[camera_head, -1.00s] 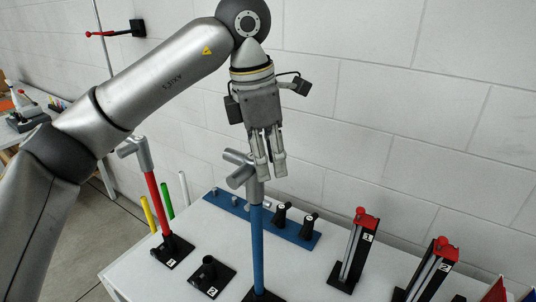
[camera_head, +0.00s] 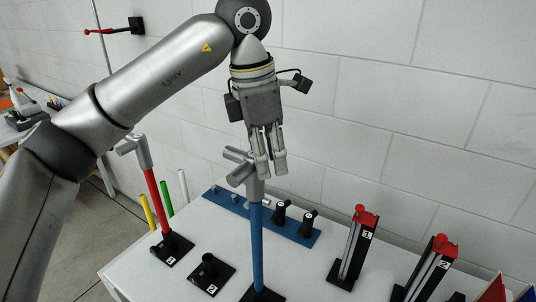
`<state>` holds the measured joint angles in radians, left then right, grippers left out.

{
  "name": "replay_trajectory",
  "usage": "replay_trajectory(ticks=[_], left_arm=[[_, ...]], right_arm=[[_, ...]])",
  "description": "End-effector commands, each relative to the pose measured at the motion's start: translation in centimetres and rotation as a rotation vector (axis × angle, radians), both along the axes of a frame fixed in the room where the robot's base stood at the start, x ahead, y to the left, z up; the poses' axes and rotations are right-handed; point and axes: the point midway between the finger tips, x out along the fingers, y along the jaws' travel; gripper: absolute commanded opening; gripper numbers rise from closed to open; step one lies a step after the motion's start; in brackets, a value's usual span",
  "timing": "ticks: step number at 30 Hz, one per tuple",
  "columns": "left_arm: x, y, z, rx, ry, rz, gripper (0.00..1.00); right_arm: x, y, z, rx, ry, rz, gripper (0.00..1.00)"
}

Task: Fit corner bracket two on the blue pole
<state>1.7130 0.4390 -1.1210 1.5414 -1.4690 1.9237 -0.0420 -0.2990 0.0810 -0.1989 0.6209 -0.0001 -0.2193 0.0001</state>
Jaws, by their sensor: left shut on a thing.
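My left gripper (camera_head: 269,168) points down over the top of the blue pole (camera_head: 257,245). It is shut on the grey corner bracket (camera_head: 240,168), a piece with several tubular arms. The bracket sits at the pole's top end; the fingers partly hide it, and I cannot tell how far the pole goes into it. The blue pole stands upright in a black base (camera_head: 262,294) at the table's front. My right gripper is not in view.
A red pole (camera_head: 157,202) with another grey bracket (camera_head: 134,150) stands in base 1 at left. An empty base 2 (camera_head: 211,273) lies between the poles. A blue rack (camera_head: 300,236) with black parts lies behind. Two red-topped stands, numbered 1 (camera_head: 353,246) and 2 (camera_head: 430,268), stand at right.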

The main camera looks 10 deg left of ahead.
Motion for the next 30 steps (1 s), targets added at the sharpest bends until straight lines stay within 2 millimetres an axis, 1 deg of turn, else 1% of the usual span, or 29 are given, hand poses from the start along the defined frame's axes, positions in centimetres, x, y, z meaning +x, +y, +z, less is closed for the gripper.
replay_trajectory(ticks=[9, 30], left_arm=[[0.0, 0.0, -1.1, -0.001, -0.001, 0.000, 0.00], [0.0, 0.0, -3.9, -0.001, -0.001, 0.000, 0.00]], right_arm=[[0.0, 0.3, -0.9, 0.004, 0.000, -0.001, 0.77], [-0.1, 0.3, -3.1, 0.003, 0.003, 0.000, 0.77]])
